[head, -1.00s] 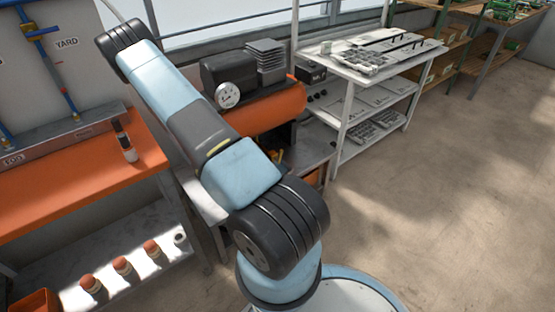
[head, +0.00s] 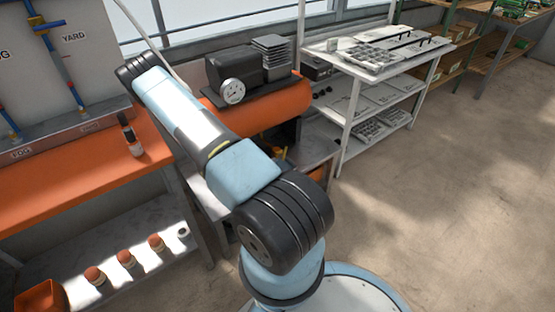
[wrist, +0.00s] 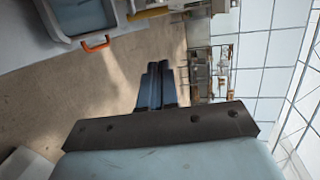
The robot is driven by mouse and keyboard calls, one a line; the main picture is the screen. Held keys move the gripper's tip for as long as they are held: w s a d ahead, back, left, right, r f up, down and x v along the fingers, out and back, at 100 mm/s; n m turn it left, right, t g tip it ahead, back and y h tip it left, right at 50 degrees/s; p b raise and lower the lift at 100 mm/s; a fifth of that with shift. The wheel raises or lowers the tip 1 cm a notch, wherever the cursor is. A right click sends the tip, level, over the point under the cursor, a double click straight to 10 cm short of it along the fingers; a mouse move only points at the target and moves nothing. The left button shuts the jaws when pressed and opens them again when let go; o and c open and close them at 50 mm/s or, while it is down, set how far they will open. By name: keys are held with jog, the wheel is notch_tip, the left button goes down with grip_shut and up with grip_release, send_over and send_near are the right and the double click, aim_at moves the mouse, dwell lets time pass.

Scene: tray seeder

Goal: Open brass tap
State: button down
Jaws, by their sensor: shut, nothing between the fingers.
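A wall board (head: 95,60) at the left of the head view carries blue pipes with red parts and a brass-yellow fitting (head: 42,28). I cannot tell at this size whether that fitting is the brass tap or how its handle stands. My gripper (wrist: 157,72) shows in the wrist view with its dark fingers together and nothing between them. It points over open floor, apart from anything. In the head view my gripper is hidden beyond the arm. No brass tap is clear in the wrist view.
An orange bench (head: 60,190) stands below the board with a small dark bottle (head: 130,138) on it. An orange tank (head: 255,112) with a gauge (head: 232,91) stands behind my arm. A white shelf rack (head: 352,110) is right of it. The floor at right is clear.

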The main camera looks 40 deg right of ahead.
aim_at(282, 155)
jog(key=shift+w+x, duration=0.45)
jog(key=shift+x, duration=1.65)
jog(key=shift+w+x, duration=0.45)
jog(key=shift+x, duration=1.65)
jog(key=shift+w+x, duration=0.5)
jog(key=shift+x, duration=1.6)
